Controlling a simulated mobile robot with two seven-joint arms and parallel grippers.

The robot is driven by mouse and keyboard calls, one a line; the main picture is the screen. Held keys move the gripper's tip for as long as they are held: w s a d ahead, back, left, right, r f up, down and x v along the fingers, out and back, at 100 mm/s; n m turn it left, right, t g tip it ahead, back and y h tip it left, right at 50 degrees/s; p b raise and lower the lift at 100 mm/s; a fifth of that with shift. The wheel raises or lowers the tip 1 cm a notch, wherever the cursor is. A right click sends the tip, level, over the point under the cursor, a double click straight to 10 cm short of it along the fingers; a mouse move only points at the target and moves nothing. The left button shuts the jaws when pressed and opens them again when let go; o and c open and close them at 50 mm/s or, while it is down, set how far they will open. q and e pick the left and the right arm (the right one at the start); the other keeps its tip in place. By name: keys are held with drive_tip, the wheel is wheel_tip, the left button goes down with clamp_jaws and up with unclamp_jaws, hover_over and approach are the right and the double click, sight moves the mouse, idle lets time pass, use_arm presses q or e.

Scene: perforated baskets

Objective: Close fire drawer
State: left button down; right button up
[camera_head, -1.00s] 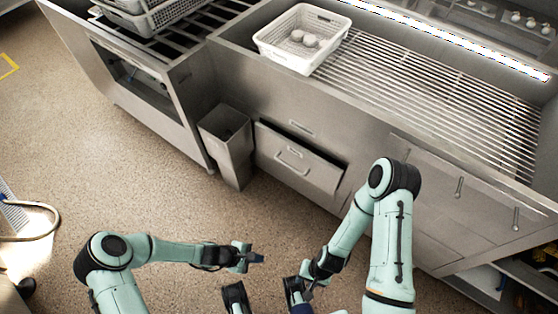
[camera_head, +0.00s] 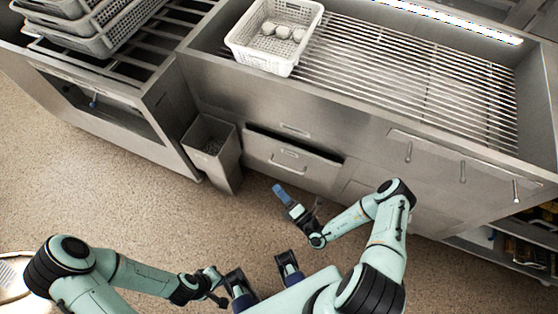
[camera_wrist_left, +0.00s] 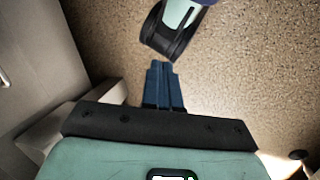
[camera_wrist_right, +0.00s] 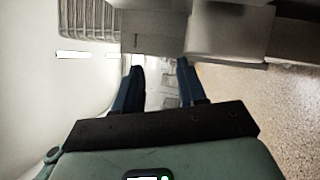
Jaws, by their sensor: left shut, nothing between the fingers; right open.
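The drawer (camera_head: 290,163) is a steel front with a bar handle, low in the counter. It stands slightly out from the counter, with a dark gap along its top and right side. My right gripper (camera_head: 288,198) is open and empty, in front of and below the drawer front, apart from it in the head view. Its spread blue fingers also show in the right wrist view (camera_wrist_right: 160,90). My left gripper (camera_head: 219,300) is low and near my body, away from the drawer. In the left wrist view its fingers (camera_wrist_left: 164,84) are shut together with nothing between them.
A steel bin (camera_head: 212,152) stands on the floor just left of the drawer. A white basket (camera_head: 262,58) with several round items sits on the counter's grate (camera_head: 400,85). Stacked grey baskets (camera_head: 95,40) stand at upper left. The floor before the drawer is clear.

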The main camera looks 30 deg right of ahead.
drive_tip(key=d+f+m+h+b, duration=0.2)
drive_tip(key=d+f+h+b, duration=0.15)
drive_tip(key=f, duration=0.35)
drive_tip(key=d+f+m+h+b, duration=0.3)
drive_tip(key=d+f+b, duration=0.1)
drive_tip(key=f+b, duration=0.15)
use_arm(q)
drive_tip(key=w+a+f+t, duration=0.1)
drive_tip(key=w+f, duration=0.2)
drive_tip(key=f, duration=0.3)
drive_tip(key=w+a+f+t+y+b, duration=0.1)
drive_tip(key=w+f, duration=0.1)
drive_tip(key=f, duration=0.5)
drive_tip(key=shift+w+a+n, duration=0.25)
drive_tip(key=shift+w+n, duration=0.05)
drive_tip(key=shift+w, duration=0.1)
use_arm(e)
approach(289, 161)
drive_tip(key=w+a, duration=0.1)
drive_tip(key=w, duration=0.1)
drive_tip(key=w+r, duration=0.1)
drive_tip(key=w, duration=0.2)
drive_tip(key=w+a, duration=0.1)
drive_tip(key=w, duration=0.2)
drive_tip(key=shift+a+r, duration=0.2)
drive_tip(key=shift+a, duration=0.1)
